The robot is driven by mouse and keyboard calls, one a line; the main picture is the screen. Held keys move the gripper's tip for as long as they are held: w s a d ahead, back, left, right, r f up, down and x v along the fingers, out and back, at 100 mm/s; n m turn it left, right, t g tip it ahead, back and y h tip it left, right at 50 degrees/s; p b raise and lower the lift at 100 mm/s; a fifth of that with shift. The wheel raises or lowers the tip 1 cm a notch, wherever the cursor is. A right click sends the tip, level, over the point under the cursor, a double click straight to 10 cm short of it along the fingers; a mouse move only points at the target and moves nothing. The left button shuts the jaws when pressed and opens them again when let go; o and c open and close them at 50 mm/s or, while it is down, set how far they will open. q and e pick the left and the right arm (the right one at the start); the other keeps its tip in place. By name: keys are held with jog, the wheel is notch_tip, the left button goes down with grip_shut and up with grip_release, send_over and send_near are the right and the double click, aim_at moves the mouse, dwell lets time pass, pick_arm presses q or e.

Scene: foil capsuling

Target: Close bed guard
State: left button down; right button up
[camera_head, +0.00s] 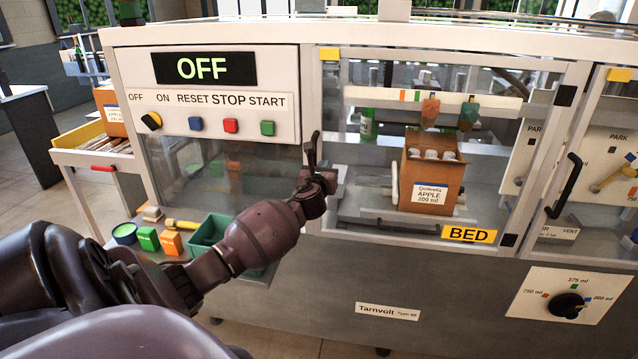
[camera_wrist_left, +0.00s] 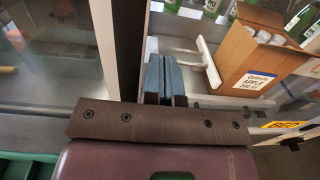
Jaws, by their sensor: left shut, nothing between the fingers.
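The bed guard (camera_head: 452,53) is a pale-framed clear panel at the machine's front, with a yellow BED label (camera_head: 469,234) at its lower right. It stands across the bed opening; I cannot tell whether it is fully shut. A dark upright bar, seemingly its handle (camera_head: 313,148), is at its left edge. My left gripper (camera_head: 336,178) is at that left edge, just below the bar's top, and partly hides it. In the left wrist view its blue-grey fingers (camera_wrist_left: 164,76) are together and empty, just right of a dark upright (camera_wrist_left: 131,45). Contact is unclear. My right gripper is not in view.
Behind the guard stands an open carton (camera_head: 432,175) of bottles. A control panel (camera_head: 208,92) showing OFF is at left. A neighbouring guard has a black handle (camera_head: 565,185) at right.

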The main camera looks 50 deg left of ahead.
pick_arm(q)
jog(key=v, duration=0.8)
jog(key=shift+s+d+f, duration=0.2)
jog(key=shift+d, duration=0.15)
jog(key=s+d+f+n+h, duration=0.35)
jog(key=d+f+n, duration=0.25)
jog(key=d+n, duration=0.3)
jog(key=s+d+f+n+h, duration=0.2)
jog(key=d+f+n+h, duration=0.4)
jog(key=n, duration=0.5)
jog(key=s+d+f+n+g, duration=0.1)
jog(key=s+d+f+n, duration=0.3)
jog(key=s, duration=0.5)
jog(key=s+d+f+n+g, duration=0.2)
jog(key=s+d+f+n, duration=0.2)
jog(key=s+d+f, duration=0.3)
jog(key=s+f, duration=0.1)
jog(key=s, duration=0.1)
jog(key=shift+s+f, duration=0.3)
jog(key=shift+f, duration=0.1)
